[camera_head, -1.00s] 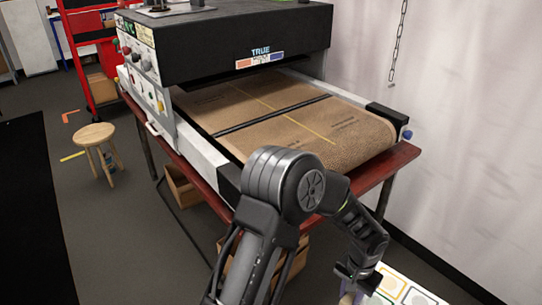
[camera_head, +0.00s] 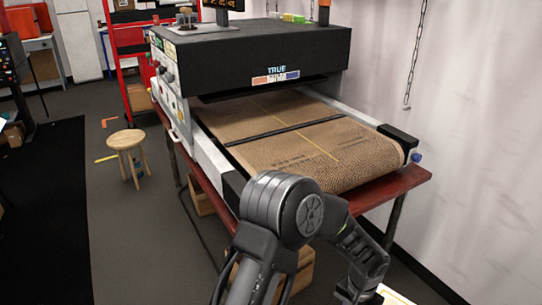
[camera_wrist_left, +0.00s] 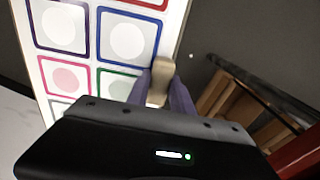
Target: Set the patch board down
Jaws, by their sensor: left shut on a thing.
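The patch board (camera_wrist_left: 88,42) is a white panel with rows of coloured square outlines around pale discs. In the left wrist view it fills the upper left, tilted, and runs out of the picture. My left gripper (camera_wrist_left: 161,82) is shut on a tan grip piece (camera_wrist_left: 158,80) at the board's edge, between its purple fingers. In the head view only a corner of the board (camera_head: 394,298) shows at the bottom edge, beside my left arm's wrist. The gripper's fingers are cut off there. My right gripper is in neither view.
A conveyor dryer with a brown belt (camera_head: 330,154) stands on a red-topped table (camera_head: 392,191) ahead. Cardboard boxes (camera_wrist_left: 228,105) sit beneath it. A wooden stool (camera_head: 125,139) and black mat (camera_head: 45,210) are at left. A chain (camera_head: 416,55) hangs by the right wall.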

